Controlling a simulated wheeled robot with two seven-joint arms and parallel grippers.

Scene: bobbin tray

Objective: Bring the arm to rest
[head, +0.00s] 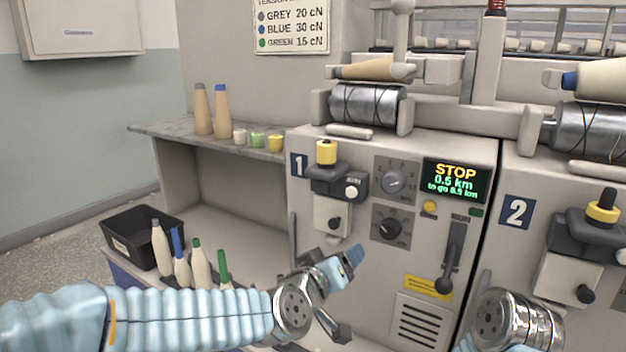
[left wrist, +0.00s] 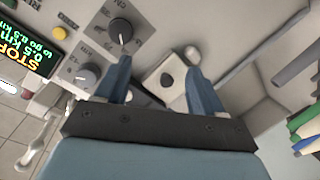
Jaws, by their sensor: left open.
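My left gripper (head: 345,292) is in front of the lower face of the unit marked 1 (head: 300,166), with its arm coming in from the left. Its two fingers are apart with nothing between them. In the left wrist view the open fingers (left wrist: 160,66) point at the machine face, with a dark knob (left wrist: 167,80) on a pale plate seen between them. A round grey dial (left wrist: 88,75) is beside one finger. Part of my right arm (head: 515,322) shows at the lower right; its gripper is out of the picture.
A black bin (head: 115,232) and several bobbins, such as the green-tipped one (head: 222,265), stand at the lower left near my left forearm. A lever (head: 450,260) sticks out right of my left gripper. The display (head: 456,181) reads STOP. A shelf (head: 160,130) holds two cones.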

